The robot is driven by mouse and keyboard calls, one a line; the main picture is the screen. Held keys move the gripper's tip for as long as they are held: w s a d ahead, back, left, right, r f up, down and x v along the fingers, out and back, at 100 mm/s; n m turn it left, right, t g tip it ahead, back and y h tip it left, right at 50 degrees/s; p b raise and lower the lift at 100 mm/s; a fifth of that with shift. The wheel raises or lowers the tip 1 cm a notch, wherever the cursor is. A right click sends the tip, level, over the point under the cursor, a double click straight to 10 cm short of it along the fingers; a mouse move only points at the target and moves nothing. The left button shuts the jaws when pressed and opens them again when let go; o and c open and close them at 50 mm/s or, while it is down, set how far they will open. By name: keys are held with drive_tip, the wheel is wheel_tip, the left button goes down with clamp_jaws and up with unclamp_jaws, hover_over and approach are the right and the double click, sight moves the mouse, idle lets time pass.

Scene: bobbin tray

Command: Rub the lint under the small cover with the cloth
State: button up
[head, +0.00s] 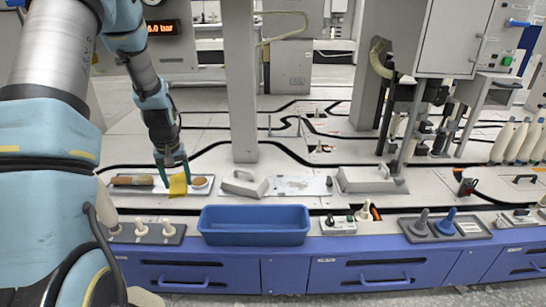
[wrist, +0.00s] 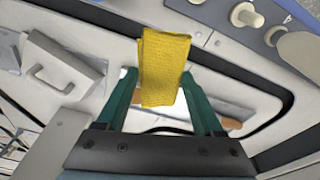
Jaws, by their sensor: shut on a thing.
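My gripper (head: 173,170) is shut on the yellow cloth (head: 178,187), which hangs between its fingertips over the white tray at the left. In the wrist view the folded cloth (wrist: 165,68) sits between the two green fingers. The small cover (head: 245,185), a light grey lid with a bar handle, lies just right of the tray; a lid with a handle also shows in the wrist view (wrist: 65,72). Right of it is a flat pale panel (head: 318,185) with a faint greyish patch (head: 296,183) that looks like lint. I cannot tell what lies beneath the small cover.
The tray also holds a brown brush-like piece (head: 133,180) and a round tan piece (head: 200,182). A larger grey cover (head: 368,181) stands right of the panel. A blue bin (head: 254,222) is in front, and a grey post (head: 240,90) rises behind the small cover.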

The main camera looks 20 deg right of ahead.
sight(315, 186)
drive_tip(key=s+d+f+m+p, duration=0.1)
drive_tip(key=d+f+m+p, duration=0.15)
drive_tip(key=d, duration=3.25)
drive_tip(key=shift+m, duration=0.45)
drive_tip(key=shift+s+d+f+b, duration=0.1)
drive_tip(key=shift+f+b, duration=1.1)
drive_tip(key=shift+f, duration=0.2)
drive_tip(key=shift+s+d+f+b, duration=0.1)
drive_tip(key=shift+f+b, duration=1.1)
drive_tip(key=shift+f, duration=0.2)
drive_tip(key=shift+f, duration=0.5)
drive_tip(key=shift+s+d+r, duration=0.1)
drive_tip(key=shift+s+d, duration=0.2)
drive_tip(key=shift+d, duration=0.3)
drive_tip(key=shift+s+d, duration=0.25)
drive_tip(key=shift+d, duration=0.4)
drive_tip(key=shift+s+d+r, duration=0.1)
drive_tip(key=shift+s+d, duration=0.2)
drive_tip(key=shift+d, duration=0.3)
drive_tip(key=shift+s+d+f+b, duration=0.15)
drive_tip(key=shift+s+d, duration=0.4)
drive_tip(key=shift+d, duration=0.65)
drive_tip(key=shift+s+d+f+b, duration=0.2)
drive_tip(key=shift+s+d, duration=0.4)
drive_tip(key=shift+d, duration=0.65)
drive_tip(key=shift+s+d+f+b, duration=0.15)
drive_tip(key=shift+s+d, duration=0.4)
drive_tip(key=shift+d, duration=0.65)
